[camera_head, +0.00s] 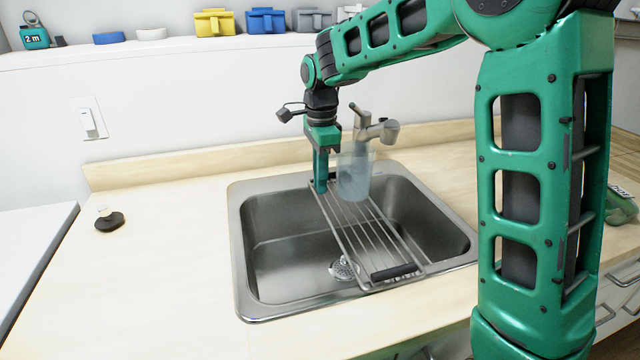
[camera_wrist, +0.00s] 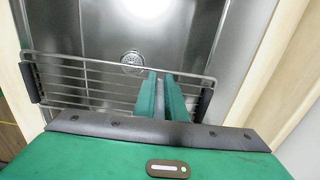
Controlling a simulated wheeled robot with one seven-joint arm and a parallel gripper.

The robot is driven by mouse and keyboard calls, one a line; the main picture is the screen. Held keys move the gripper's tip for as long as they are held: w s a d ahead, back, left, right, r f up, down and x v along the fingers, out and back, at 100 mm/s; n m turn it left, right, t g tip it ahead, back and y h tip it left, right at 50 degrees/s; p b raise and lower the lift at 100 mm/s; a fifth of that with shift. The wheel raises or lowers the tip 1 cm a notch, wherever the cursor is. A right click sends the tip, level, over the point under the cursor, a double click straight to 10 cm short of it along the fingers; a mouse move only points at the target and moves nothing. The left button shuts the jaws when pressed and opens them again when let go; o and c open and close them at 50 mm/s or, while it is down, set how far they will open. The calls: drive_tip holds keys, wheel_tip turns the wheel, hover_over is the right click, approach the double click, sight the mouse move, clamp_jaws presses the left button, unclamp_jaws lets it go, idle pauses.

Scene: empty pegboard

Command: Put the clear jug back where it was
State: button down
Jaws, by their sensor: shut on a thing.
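The clear jug (camera_head: 354,177) is a see-through, slightly bluish vessel, upright at the back of the sink in the head view, just in front of the faucet. My gripper (camera_head: 321,184) points down at the jug's left side and is shut on it. The held part is hidden by my fingers. I cannot tell whether the jug's base touches the wire rack (camera_head: 371,235) or hangs just above it. In the wrist view my green fingers (camera_wrist: 163,78) are close together over the rack (camera_wrist: 85,85), and the jug is not clearly visible.
The steel sink (camera_head: 285,237) is set in a pale wooden counter (camera_head: 165,250), with the rack lying across it. The faucet (camera_head: 374,128) stands close behind the jug. A black round object (camera_head: 109,221) lies on the left counter, which is otherwise clear. Yellow and blue bins (camera_head: 265,20) line the shelf.

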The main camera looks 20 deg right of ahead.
drive_tip(key=shift+f, duration=0.5)
drive_tip(key=shift+f, duration=0.1)
drive_tip(key=c, duration=1.8)
unclamp_jaws()
wheel_tip(320, 180, up, 12)
drive_tip(key=shift+r, duration=0.1)
drive_tip(key=shift+d, duration=0.1)
